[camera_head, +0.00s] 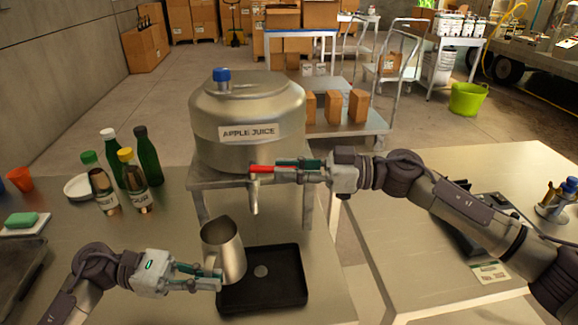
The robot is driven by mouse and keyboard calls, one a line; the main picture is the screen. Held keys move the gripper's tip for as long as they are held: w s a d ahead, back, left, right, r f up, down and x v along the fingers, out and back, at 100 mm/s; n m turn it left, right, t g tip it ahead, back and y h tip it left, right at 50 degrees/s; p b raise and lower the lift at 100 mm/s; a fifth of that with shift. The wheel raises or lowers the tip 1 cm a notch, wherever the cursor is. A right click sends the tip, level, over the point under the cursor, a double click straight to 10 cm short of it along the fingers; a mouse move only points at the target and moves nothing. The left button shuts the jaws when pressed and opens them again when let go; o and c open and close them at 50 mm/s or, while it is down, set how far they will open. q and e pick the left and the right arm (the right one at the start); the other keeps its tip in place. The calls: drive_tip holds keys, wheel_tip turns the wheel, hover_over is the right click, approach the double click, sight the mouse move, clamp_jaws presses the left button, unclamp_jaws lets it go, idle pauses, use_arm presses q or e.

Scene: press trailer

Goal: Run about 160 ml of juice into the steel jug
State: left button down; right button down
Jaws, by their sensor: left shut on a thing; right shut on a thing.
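The steel juice tank (243,107) with a blue cap and an "APPLE JUICE" label stands on a metal stand. Its tap has a red lever (262,169) and a spout (254,197) pointing down. My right gripper (280,168) is shut on the red lever. The steel jug (226,248) is below the spout, a little to its left, tilted, over the left edge of a black drip tray (290,290). My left gripper (212,279) is shut on the jug's handle. No juice stream shows, and the jug's inside is too dark to read a level.
Several bottles (146,158) and a white plate (78,187) stand at the left of the table. A green sponge (21,220) and an orange cup (20,179) are at the far left. A second table (430,290) is at the right. Boxes and carts stand behind.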

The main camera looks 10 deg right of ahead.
drive_tip(key=s+m+t+h, duration=0.1)
drive_tip(key=t, duration=0.1)
drive_tip(key=s+a+m+t+h, duration=0.1)
drive_tip(key=m+t, duration=0.1)
drive_tip(key=s+m+t, duration=0.1)
drive_tip(key=m+t, duration=0.1)
drive_tip(key=t, duration=0.1)
drive_tip(key=shift+a+r+h, duration=0.15)
drive_tip(key=shift+a+h, duration=0.05)
drive_tip(key=shift+h, duration=0.2)
drive_tip(key=shift+s+a+m+t+h, duration=0.45)
drive_tip(key=shift+m+t+h, duration=0.6)
drive_tip(key=shift+h, duration=0.2)
drive_tip(key=shift+s+a+m+t+h, duration=0.3)
drive_tip(key=shift+a+m+t+h, duration=0.2)
drive_tip(key=shift+m+t+h, duration=0.6)
drive_tip(key=shift+s+a+m+t+h, duration=0.45)
drive_tip(key=shift+m+t+h, duration=0.5)
drive_tip(key=shift+h, duration=0.4)
drive_tip(key=shift+w+r+h, duration=0.1)
drive_tip(key=shift+h, duration=0.2)
drive_tip(key=c, duration=1.5)
unclamp_jaws()
drive_tip(key=o, duration=0.4)
drive_tip(key=shift+f, duration=0.2)
